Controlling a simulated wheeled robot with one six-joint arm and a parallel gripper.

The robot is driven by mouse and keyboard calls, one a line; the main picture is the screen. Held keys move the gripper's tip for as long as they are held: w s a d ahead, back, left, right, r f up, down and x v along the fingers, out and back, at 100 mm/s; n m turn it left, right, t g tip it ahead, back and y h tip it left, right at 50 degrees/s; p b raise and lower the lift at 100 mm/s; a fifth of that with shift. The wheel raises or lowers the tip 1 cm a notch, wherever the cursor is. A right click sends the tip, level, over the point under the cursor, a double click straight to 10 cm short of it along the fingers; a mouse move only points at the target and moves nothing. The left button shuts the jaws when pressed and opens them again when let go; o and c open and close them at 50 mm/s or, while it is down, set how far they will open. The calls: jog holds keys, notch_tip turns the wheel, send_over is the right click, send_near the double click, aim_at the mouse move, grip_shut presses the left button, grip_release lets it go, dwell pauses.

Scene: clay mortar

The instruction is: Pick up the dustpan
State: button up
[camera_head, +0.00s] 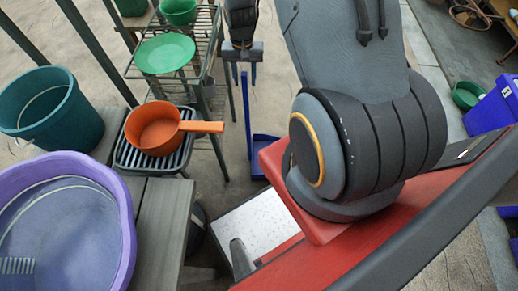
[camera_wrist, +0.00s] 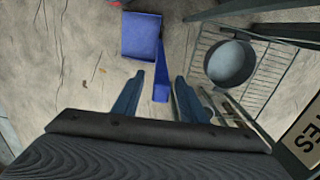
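The blue dustpan lies on the floor. In the wrist view its square pan (camera_wrist: 141,38) is at the top and its handle (camera_wrist: 161,85) runs down between my fingers in the picture. In the head view the handle (camera_head: 246,115) stretches below my gripper (camera_head: 243,76), and the pan (camera_head: 262,143) is partly hidden by my arm. My gripper (camera_wrist: 159,78) is open and empty, its two fingers on either side of the handle end as seen from the wrist. I cannot tell how far above the handle the fingers are; no contact shows.
A wire rack (camera_head: 203,62) with a green plate (camera_head: 164,54) stands left of my gripper. An orange pan (camera_head: 154,129), a teal bucket (camera_head: 48,105) and a purple tub (camera_head: 110,200) are further left. A grey pot (camera_wrist: 231,63) is right in the wrist view. Floor around the dustpan is mostly clear.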

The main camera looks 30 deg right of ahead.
aim_at(245, 89)
jog(key=shift+a+f+p, duration=0.1)
jog(key=shift+f+p, duration=0.6)
jog(key=shift+f, duration=1.95)
jog(key=shift+c, duration=0.5)
grip_shut()
